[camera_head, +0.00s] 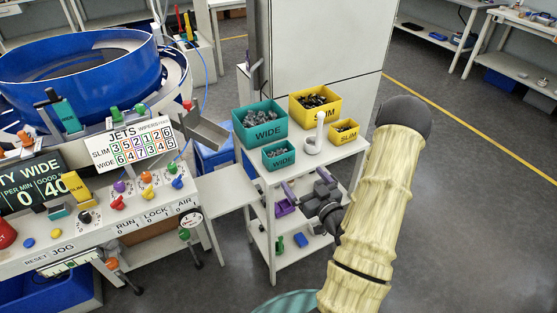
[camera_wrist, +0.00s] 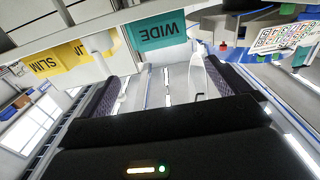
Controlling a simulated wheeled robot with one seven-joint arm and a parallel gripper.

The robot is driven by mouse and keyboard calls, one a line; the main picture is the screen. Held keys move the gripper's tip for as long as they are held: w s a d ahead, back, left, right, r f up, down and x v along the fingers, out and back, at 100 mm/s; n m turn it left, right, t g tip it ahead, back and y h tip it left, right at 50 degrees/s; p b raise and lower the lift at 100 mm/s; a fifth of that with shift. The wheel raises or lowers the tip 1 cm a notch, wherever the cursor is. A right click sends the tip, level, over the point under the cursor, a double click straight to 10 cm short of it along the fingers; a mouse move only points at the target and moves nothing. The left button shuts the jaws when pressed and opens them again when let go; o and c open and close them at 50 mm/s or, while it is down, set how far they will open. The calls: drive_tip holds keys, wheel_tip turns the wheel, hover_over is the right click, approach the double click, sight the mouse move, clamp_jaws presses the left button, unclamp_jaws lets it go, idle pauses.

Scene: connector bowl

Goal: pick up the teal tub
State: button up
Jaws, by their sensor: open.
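Two teal tubs marked WIDE, both filled with grey parts, stand on the top of a white shelf cart. The large teal tub (camera_head: 248,129) is at the back left and the small teal tub (camera_head: 279,160) is in front of it. My gripper (camera_head: 303,187) is open and empty, in front of the cart and below its top, apart from both tubs. In the wrist view a teal tub (camera_wrist: 158,33) appears upside down beyond my open fingers (camera_wrist: 165,80); it looks like the small one.
Large (camera_head: 303,118) and small (camera_head: 343,135) yellow SLIM tubs and a white upright holder (camera_head: 312,146) share the cart top (camera_head: 338,158). Purple (camera_head: 286,207) and green items lie on lower shelves. The control bench (camera_head: 60,265) is left; a pale cabinet (camera_head: 320,45) stands behind.

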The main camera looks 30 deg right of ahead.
drive_tip(key=shift+w+f+b, duration=0.1)
drive_tip(key=shift+b, duration=0.25)
drive_tip(key=w+b, duration=0.1)
drive_tip(key=b, duration=0.4)
drive_tip(key=shift+w+f, duration=0.15)
drive_tip(key=shift+w, duration=0.1)
drive_tip(key=b, duration=0.3)
drive_tip(key=shift+w, duration=0.4)
approach(275, 146)
drive_tip(key=w, duration=0.3)
drive_tip(key=shift+w+p, duration=0.15)
drive_tip(key=shift+p, duration=0.25)
drive_tip(key=shift+w, duration=0.3)
drive_tip(key=w, duration=0.5)
drive_tip(key=shift+w+a, duration=0.1)
drive_tip(key=shift+a, duration=0.1)
